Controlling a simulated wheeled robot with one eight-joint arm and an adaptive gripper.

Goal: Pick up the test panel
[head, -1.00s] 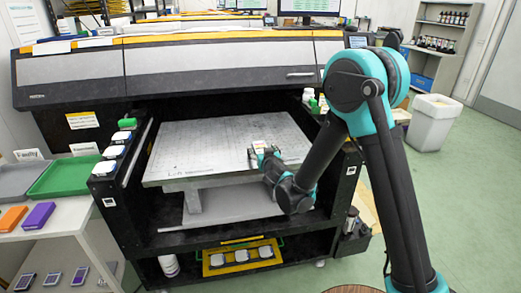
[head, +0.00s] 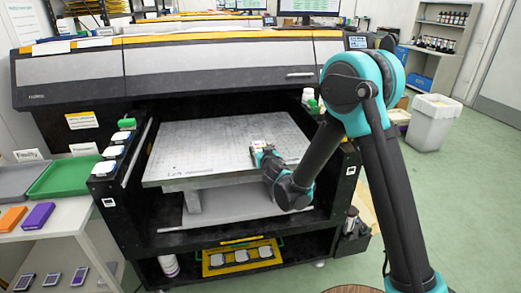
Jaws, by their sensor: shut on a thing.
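My gripper (head: 259,153) is low over the right half of the grey printer bed (head: 205,145), pointing away from me. It is shut on a small pale piece (head: 268,147) at its fingertips, which I take for the test panel. The piece is small and mostly hidden by the fingers, so its shape is unclear. I cannot tell whether it touches the bed or is just above it.
The large printer (head: 220,69) spans the back, with its housing above the bed. A green tray (head: 65,177) and a grey tray (head: 18,180) sit on the left table. A white bin (head: 434,121) stands at the right. The left part of the bed is clear.

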